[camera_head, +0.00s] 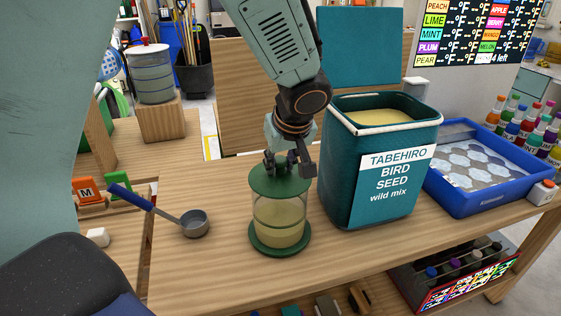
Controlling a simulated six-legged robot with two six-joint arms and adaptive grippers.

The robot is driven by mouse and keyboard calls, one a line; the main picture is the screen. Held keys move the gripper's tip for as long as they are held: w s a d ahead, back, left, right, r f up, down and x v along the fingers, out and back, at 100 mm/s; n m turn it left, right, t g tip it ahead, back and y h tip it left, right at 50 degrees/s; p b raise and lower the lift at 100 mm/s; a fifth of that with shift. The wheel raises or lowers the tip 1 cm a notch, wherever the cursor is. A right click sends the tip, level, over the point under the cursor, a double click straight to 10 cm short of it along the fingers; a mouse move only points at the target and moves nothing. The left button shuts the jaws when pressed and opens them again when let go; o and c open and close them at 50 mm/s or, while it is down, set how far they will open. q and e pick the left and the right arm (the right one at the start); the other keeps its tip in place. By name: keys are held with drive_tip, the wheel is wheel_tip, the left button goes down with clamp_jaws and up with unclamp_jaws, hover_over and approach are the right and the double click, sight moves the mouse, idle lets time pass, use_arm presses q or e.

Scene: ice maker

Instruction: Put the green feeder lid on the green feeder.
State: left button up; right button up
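The green feeder (279,222) is a clear cylinder with a green base, partly filled with pale seed, standing upright at the middle of the wooden table. The green feeder lid (262,184) is a flat green disc at the feeder's top and looks level. Whether it is fully seated cannot be told. My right gripper is not in view.
A teal bird seed bin (380,165) stands close right of the feeder, its teal lid raised behind. A scoop (194,222) with a blue handle lies left. A blue tray (480,170) and bottles (520,125) are right.

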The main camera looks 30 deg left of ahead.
use_arm(q)
drive_tip(key=o, duration=0.5)
drive_tip(key=v, duration=1.2)
idle(0.4)
